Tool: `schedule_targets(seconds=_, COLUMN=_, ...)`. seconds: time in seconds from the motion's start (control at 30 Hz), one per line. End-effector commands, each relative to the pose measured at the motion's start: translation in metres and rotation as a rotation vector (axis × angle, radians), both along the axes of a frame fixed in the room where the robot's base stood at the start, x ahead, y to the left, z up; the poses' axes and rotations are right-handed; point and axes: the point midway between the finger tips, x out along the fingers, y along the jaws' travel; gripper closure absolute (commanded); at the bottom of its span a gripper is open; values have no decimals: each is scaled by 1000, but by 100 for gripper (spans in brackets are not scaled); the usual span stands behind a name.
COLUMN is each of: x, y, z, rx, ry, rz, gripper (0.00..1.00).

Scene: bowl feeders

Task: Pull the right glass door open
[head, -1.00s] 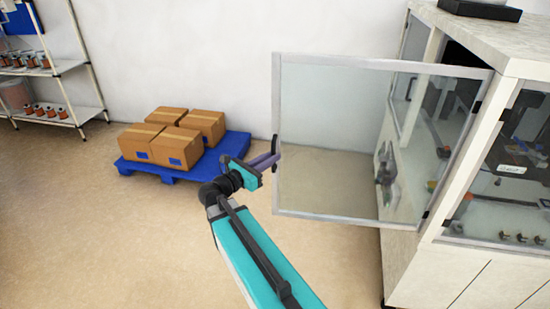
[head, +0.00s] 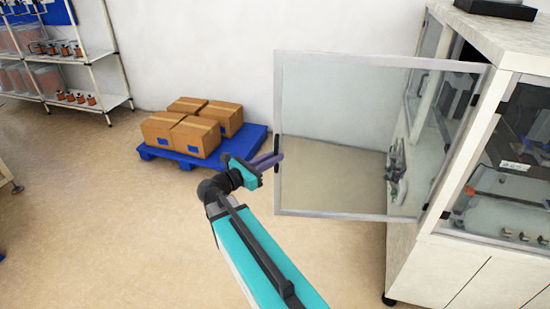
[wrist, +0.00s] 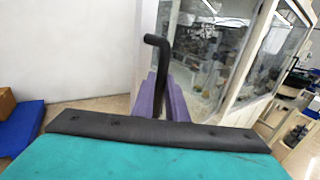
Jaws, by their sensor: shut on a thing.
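The right glass door (head: 335,135) has a pale metal frame and stands swung wide out from the cabinet, hinged at its right edge. Its dark handle (head: 277,154) is on the door's left edge. My gripper (head: 279,158) is at that handle, with its purple fingers on it. In the wrist view the black handle (wrist: 157,62) rises between the two purple fingers of my gripper (wrist: 160,100), which are shut on it. The lower part of the handle is hidden by the fingers.
The pale cabinet (head: 440,270) stands at the right, with equipment behind glass. A blue pallet (head: 185,159) with several cardboard boxes (head: 205,125) lies behind my gripper to the left. A shelf rack (head: 110,60) stands at the far left.

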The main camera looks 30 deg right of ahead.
Motion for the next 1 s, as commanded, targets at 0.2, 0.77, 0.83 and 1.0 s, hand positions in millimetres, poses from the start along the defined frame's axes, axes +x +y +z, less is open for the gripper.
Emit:
schedule_targets(seconds=0.2, x=-5, y=-7, z=0, rx=0, ry=-1, rz=-18, gripper=81)
schedule_targets(seconds=0.77, x=-3, y=0, z=0, rx=-1, ry=0, rz=-9, gripper=69)
schedule_targets(seconds=0.83, x=-4, y=4, z=-1, rx=-1, ry=0, rz=-8, gripper=69)
schedule_targets(seconds=1.0, x=-6, y=21, z=-2, rx=-1, ry=-1, rz=-7, gripper=69)
